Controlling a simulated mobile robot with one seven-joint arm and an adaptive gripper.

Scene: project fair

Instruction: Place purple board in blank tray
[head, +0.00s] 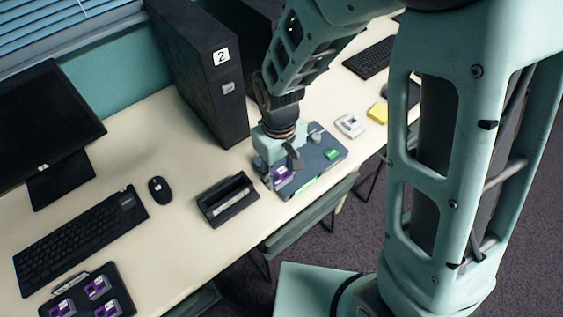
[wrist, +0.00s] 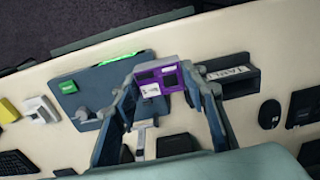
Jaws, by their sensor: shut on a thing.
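My gripper (head: 277,172) is shut on the purple board (wrist: 158,80), which has a white label and dark sockets. In the head view the purple board (head: 281,174) shows at the fingertips, over the left part of a blue-grey fixture; I cannot tell whether it touches it. A black open tray (head: 214,217) stands left of the fixture. It also shows in the wrist view (wrist: 240,88), with a white lettered label that I cannot read surely. A second dark tray (head: 121,276) at bottom left holds several purple boards. I cannot tell which tray is the blank one.
The blue-grey fixture (head: 325,160) has a green button and a lit green strip. A mouse (head: 160,190), keyboard (head: 80,236) and monitor (head: 45,125) lie left. A black computer tower (head: 200,75) stands behind. Small white and yellow items are right of the fixture.

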